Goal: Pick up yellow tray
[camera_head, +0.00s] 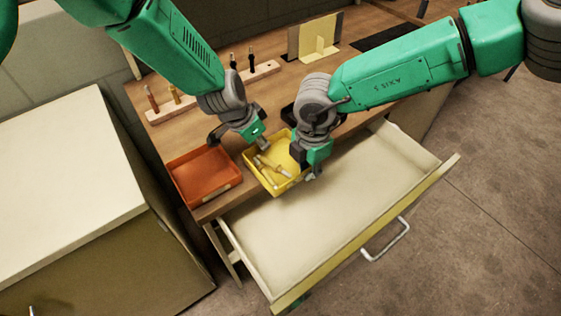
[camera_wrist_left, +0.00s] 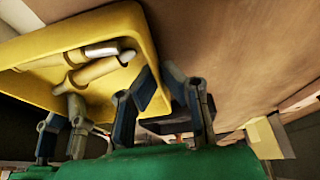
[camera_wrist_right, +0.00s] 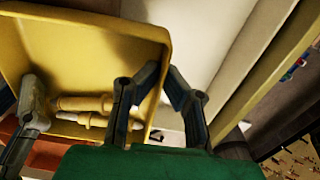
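The yellow tray (camera_head: 268,181) is a shallow rectangular tray by the front edge of the wooden desk, holding several pale cylindrical pieces (camera_head: 272,168). My left gripper (camera_head: 262,143) is at its far rim, and my right gripper (camera_head: 311,176) is at its right rim. In the left wrist view the fingers (camera_wrist_left: 160,84) stand on either side of the tray wall (camera_wrist_left: 143,32). In the right wrist view the fingers (camera_wrist_right: 164,82) likewise stand beside the tray wall, one inside and one outside. Whether either pair presses on the wall is not clear.
An orange tray (camera_head: 190,174) sits left of the yellow one. A pulled-out, empty drawer (camera_head: 320,215) lies below and right of the desk edge. Wooden racks with tools (camera_head: 250,76) and an upright panel (camera_head: 306,42) stand behind. A white cabinet (camera_head: 60,170) stands left.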

